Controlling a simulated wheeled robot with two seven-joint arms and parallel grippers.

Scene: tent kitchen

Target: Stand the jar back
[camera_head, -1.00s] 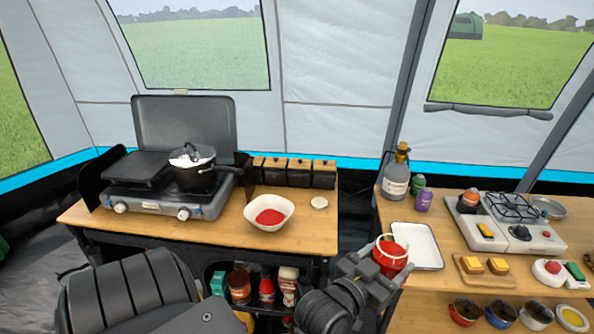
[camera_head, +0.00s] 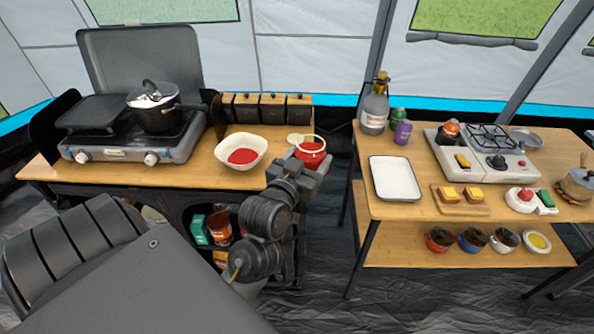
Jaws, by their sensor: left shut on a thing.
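An open jar with red contents and a pale rim (camera_head: 310,152) is at the right end of the left table (camera_head: 190,178). It looks upright. My left gripper (camera_head: 304,166) is shut on it from the front, and the gripper hides its lower part. I cannot tell whether the jar touches the table top. A small pale round lid (camera_head: 294,138) lies just left of the jar. A white bowl with red contents (camera_head: 241,152) stands further left. My right gripper is not in view.
A stove with a lidded pot (camera_head: 158,108) fills the table's left half. Black boxes with wooden lids (camera_head: 272,107) stand behind the bowl. A gap separates this table from the right table (camera_head: 380,210), which holds a white tray (camera_head: 394,179), bottles and a burner.

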